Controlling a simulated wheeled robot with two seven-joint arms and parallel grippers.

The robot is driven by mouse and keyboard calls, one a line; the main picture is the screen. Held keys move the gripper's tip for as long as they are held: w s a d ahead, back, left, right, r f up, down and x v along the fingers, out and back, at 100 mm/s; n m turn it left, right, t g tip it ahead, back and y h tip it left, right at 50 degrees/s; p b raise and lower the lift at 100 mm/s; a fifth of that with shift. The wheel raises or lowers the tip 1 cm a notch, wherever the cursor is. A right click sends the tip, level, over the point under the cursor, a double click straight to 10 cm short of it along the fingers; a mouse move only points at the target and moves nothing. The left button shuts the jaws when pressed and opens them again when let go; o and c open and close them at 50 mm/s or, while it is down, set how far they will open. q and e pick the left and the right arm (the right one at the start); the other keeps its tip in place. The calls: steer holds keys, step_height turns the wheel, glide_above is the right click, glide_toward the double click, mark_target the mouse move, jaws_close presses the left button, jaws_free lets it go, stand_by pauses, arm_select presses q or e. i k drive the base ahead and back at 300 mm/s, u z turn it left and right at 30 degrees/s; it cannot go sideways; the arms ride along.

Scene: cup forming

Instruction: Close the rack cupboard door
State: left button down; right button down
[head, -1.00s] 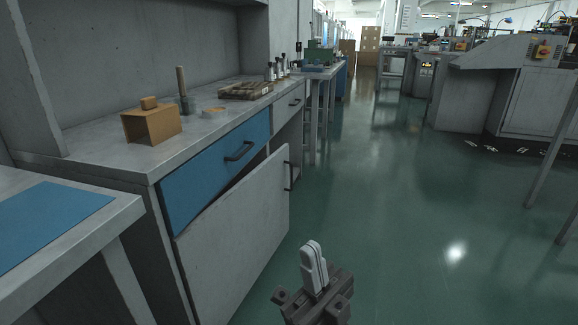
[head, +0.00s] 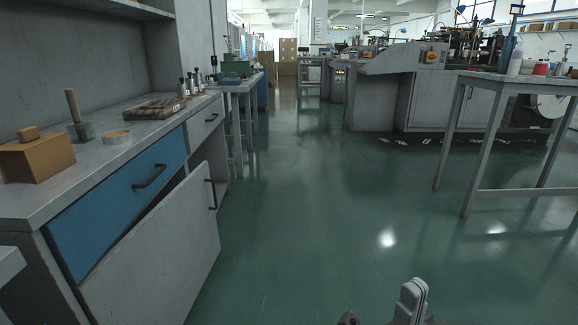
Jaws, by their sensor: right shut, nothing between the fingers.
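The rack cupboard door (head: 160,255) is a grey panel under the blue drawer (head: 120,205). It stands partly open, swung out from the cupboard, with a dark gap along its top edge. Its dark handle (head: 211,194) is near its right edge. My right gripper (head: 412,298) is at the bottom of the head view, right of the door and well apart from it, over the floor. It is shut and empty. My left gripper is not in the view.
On the worktop (head: 85,179) stand a cardboard box (head: 38,160), a brush-like tool (head: 76,118) and a wooden tray (head: 154,108). A grey table (head: 500,80) stands at right. The green floor (head: 310,210) between is clear.

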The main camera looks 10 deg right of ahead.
mark_target(154, 276)
steer(key=z, duration=0.8)
steer(key=i, duration=1.75)
steer(key=u, duration=2.95)
